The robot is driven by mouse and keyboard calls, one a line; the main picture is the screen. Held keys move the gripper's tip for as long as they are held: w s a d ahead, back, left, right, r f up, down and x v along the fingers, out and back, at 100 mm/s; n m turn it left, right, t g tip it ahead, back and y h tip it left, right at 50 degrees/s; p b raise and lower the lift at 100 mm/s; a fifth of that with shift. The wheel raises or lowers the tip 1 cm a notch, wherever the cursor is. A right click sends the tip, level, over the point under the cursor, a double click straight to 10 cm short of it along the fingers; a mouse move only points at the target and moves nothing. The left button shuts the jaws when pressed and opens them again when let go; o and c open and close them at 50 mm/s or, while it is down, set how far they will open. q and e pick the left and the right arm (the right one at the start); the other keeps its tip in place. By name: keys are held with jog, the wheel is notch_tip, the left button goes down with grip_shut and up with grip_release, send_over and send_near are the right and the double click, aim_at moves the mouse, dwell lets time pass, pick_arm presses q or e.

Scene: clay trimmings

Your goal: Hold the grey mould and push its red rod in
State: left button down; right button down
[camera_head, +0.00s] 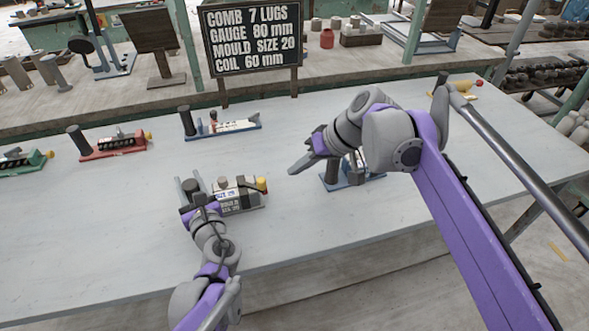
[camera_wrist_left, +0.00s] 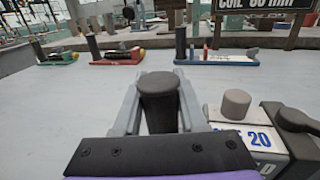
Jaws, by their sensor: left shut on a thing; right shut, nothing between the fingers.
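The grey mould (camera_head: 240,197), labelled SIZE 20 with a yellow knob at its right end, stands on the near left of the table. Its labelled block also shows in the left wrist view (camera_wrist_left: 270,160). My left gripper (camera_head: 189,184) is shut on the dark grey post (camera_wrist_left: 157,90) at its left end, one finger on each side. I cannot make out a red rod on this mould; part of it is hidden by my left wrist. My right gripper (camera_head: 295,171) is shut and empty, in the air right of the yellow knob, its tips pointing left.
Similar units in green (camera_head: 22,163), red (camera_head: 112,146) and blue (camera_head: 225,127) stand along the back left. Another blue-based unit (camera_head: 337,184) is partly hidden under my right arm. A black sign (camera_head: 252,40) reads mould size 20. The table front is clear.

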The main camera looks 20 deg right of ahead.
pick_arm(q)
jog(key=shift+c, duration=1.9)
grip_release()
jog(key=shift+s, duration=0.1)
